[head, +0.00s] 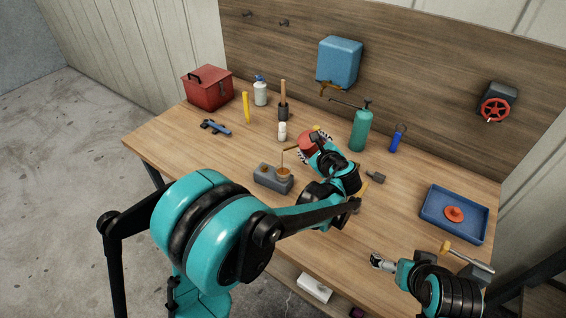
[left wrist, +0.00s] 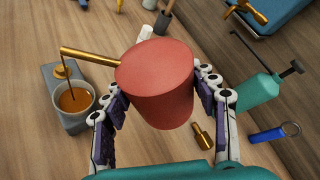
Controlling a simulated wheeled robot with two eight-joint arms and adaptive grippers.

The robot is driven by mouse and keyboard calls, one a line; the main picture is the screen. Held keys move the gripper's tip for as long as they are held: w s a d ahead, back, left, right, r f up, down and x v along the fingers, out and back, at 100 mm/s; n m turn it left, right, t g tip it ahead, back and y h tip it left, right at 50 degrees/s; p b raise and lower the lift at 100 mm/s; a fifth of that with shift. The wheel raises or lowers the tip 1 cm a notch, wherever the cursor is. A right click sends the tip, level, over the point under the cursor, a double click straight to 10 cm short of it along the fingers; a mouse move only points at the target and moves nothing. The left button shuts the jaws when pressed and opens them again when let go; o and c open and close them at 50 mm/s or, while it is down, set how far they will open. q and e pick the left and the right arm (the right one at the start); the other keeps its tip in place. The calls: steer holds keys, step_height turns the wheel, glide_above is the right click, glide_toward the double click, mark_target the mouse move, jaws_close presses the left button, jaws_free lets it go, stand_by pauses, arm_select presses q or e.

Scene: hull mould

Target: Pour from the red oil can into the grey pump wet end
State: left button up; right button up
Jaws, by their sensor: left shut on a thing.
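My left gripper (head: 316,148) is shut on the red oil can (head: 306,143) and holds it above the bench. In the left wrist view the can (left wrist: 155,85) sits between both fingers (left wrist: 160,100), with its brass spout (left wrist: 90,55) pointing left. A thin brown stream runs from the spout tip down into the round cup of the grey pump wet end (head: 267,179). In the left wrist view, brown liquid shows in the cup of the pump wet end (left wrist: 56,84). My right gripper (head: 378,262) is low at the right, over the bench's front; its jaw opening is unclear.
A green pump bottle (head: 360,130), a blue tool (head: 398,138) and a brass-tipped fitting (left wrist: 203,135) are near the can. A blue tray (head: 437,222) with an orange part is at the right. A red toolbox (head: 208,90) stands back left. The bench's front left is clear.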

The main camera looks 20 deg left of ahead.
arm_select(q)
step_height(320, 180, up, 3)
steer(key=shift+w+d+f+m+g+y+p, duration=0.1)
steer(key=shift+f+m+g+y+p, duration=0.15)
steer(key=shift+m+p, duration=0.3)
steer(key=shift+f+b, duration=0.25)
steer(key=shift+b, duration=0.15)
step_height(320, 180, up, 2)
steer(key=shift+r+m+g+y+p, duration=0.1)
steer(key=shift+m+g+y+p, duration=0.55)
steer(key=shift+m, duration=0.5)
steer(key=shift+r+m+y, duration=0.4)
steer(key=shift+m+y, duration=0.1)
steer(key=shift+m, duration=0.1)
arm_select(e)
step_height(320, 180, up, 3)
steer(key=shift+r, duration=0.1)
arm_select(q)
steer(key=s+a+f+m+t+h, duration=0.3)
steer(key=s+a, duration=0.5)
steer(key=s, duration=0.4)
steer(key=shift+s+f+m+h, duration=0.35)
steer(key=shift+f+m+h, duration=0.1)
steer(key=shift+m+h, duration=0.65)
